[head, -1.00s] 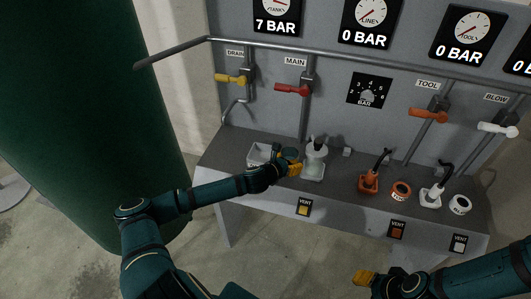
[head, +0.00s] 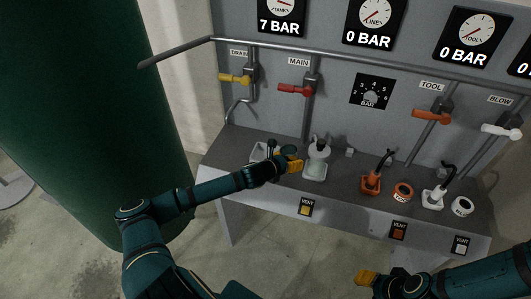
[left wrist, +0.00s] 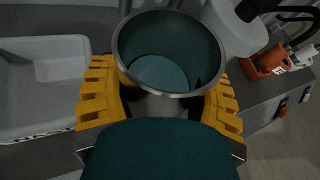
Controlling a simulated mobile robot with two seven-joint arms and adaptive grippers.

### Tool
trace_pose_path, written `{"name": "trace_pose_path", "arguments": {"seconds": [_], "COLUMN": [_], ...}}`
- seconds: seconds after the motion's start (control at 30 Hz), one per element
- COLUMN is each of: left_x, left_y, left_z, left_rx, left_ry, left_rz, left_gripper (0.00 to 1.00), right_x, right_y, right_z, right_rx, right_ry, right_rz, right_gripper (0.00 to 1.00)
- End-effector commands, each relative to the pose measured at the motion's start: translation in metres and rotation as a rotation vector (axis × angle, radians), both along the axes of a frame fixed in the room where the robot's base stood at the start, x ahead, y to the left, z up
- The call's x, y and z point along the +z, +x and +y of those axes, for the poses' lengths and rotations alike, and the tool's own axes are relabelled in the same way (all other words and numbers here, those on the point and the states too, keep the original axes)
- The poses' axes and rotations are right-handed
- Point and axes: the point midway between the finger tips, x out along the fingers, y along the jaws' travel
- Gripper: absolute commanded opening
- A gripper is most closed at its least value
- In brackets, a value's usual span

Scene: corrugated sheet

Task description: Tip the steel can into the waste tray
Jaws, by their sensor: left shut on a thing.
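The steel can (left wrist: 165,98) is an open round cup seen from above in the left wrist view. Its inside looks dark teal, and I cannot tell what is in it. My left gripper (head: 291,160) is shut on it, with a yellow finger on either side. In the head view the gripper mostly hides the can. The waste tray (left wrist: 40,85) is a shallow grey-white tray left of the can, apart from it in the wrist picture. In the head view the tray (head: 259,152) is partly covered by my gripper. My right gripper (head: 366,278) is low at the front, away from the bench.
A pale bowl-like unit (head: 317,164) stands just right of my left gripper. Orange (head: 371,183) and white (head: 436,196) fittings stand farther right on the bench. Red (head: 295,90) and yellow (head: 235,79) valve handles are on the panel behind.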

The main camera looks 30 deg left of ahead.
Motion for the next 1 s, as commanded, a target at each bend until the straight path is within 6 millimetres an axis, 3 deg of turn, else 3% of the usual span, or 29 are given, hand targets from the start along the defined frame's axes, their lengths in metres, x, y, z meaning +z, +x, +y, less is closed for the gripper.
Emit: {"name": "trace_pose_path", "arguments": {"seconds": [0.3,0.6,1.0], "left_x": [0.024,0.015,0.024], "left_y": [0.002,0.003,0.005], "left_z": [0.011,0.021,0.033], "left_rx": [0.001,0.001,-0.002], "left_ry": [-0.155,-0.302,-0.483], "left_rz": [0.024,0.048,0.076], "left_gripper": [0.22,0.22,0.22], "right_x": [0.012,0.01,0.01], "right_y": [0.0,0.0,0.0], "right_z": [0.0,0.0,0.0], "right_rx": [0.002,0.002,0.003], "right_ry": [0.001,0.001,0.001], "right_rz": [0.0,0.0,0.001], "right_gripper": [0.47,0.47,0.47]}}
